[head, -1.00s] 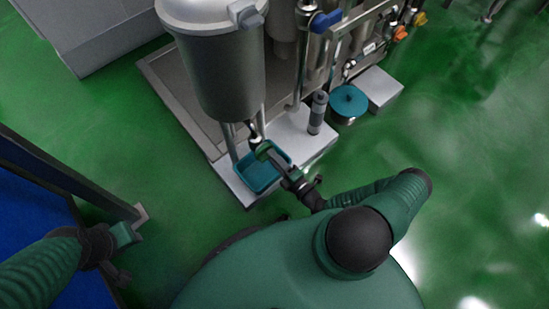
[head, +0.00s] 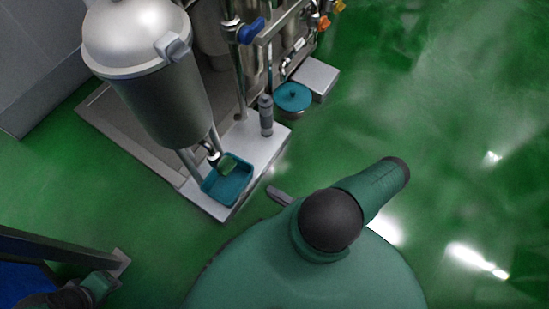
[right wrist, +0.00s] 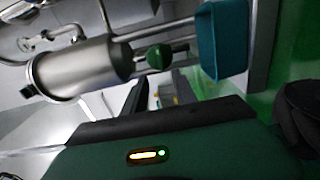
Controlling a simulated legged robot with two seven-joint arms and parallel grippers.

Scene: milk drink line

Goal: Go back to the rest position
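My right gripper (head: 279,195) shows only as a grey tip beside my green body in the head view; the rest is hidden by my shoulder. It is apart from the tank and the tray, and its opening cannot be told. My left gripper (head: 98,288) is at the lower left edge by a dark frame, and its finger gap is not clear. The silver tank (head: 160,95) stands over a teal tray (head: 240,193). A green valve handle (right wrist: 158,57) is at the tank's outlet in the right wrist view, where the teal tray (right wrist: 222,40) also shows.
The machine's metal base (head: 262,150) holds a grey cylinder (head: 266,115). A teal-lidded pot (head: 292,97) and a white box (head: 316,78) stand beyond it. A dark frame (head: 60,247) is at the lower left. The green floor at the right is clear.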

